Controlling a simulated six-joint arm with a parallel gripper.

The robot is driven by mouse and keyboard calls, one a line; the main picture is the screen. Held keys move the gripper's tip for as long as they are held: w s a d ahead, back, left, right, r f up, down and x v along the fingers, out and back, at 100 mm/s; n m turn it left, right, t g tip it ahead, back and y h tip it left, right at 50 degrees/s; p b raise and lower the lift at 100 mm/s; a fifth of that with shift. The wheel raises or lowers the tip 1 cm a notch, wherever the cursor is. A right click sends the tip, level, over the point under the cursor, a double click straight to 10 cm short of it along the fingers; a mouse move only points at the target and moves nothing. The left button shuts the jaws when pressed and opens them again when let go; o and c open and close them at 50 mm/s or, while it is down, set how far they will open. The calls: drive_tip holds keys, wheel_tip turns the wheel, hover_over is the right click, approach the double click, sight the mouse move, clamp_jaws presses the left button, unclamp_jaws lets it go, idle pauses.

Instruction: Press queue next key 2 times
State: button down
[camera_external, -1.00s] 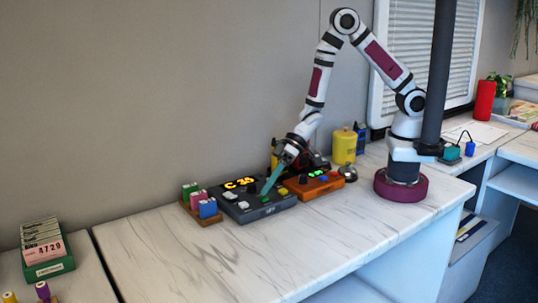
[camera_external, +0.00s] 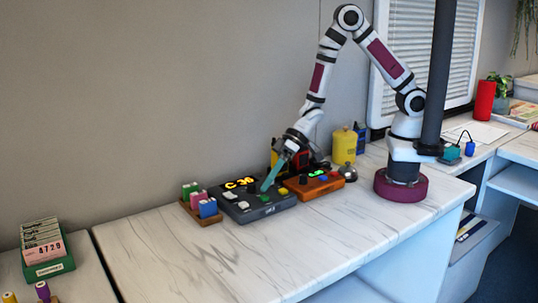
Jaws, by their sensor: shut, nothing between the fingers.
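A dark grey console (camera_external: 250,214) stands on the marble counter, with a lit orange display (camera_external: 240,183) that seems to read "C 36". Its top carries pale keys (camera_external: 230,195), a dark knob and a green key (camera_external: 265,198). I cannot read which one is the queue next key. My gripper (camera_external: 264,189) is shut and empty, its teal fingers slanting down to the left. The fingertips are over the right part of the console, close to the green key. Whether they touch it is too small to tell.
An orange box (camera_external: 318,190) with a green display sits right beside the console, with a silver bell (camera_external: 348,173) beyond. A wooden rack of coloured blocks (camera_external: 208,218) stands at the left. A yellow canister (camera_external: 344,147) is behind. The counter in front is clear.

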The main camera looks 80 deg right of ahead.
sight(268, 199)
drive_tip(key=shift+r, duration=2.6)
idle(0.7)
wheel_tip(268, 199, up, 4)
drive_tip(key=shift+f, duration=0.1)
drive_tip(key=shift+f, duration=0.15)
drive_tip(key=shift+f, duration=4.3)
drive_tip(key=shift+f, duration=0.1)
drive_tip(key=shift+f, duration=0.3)
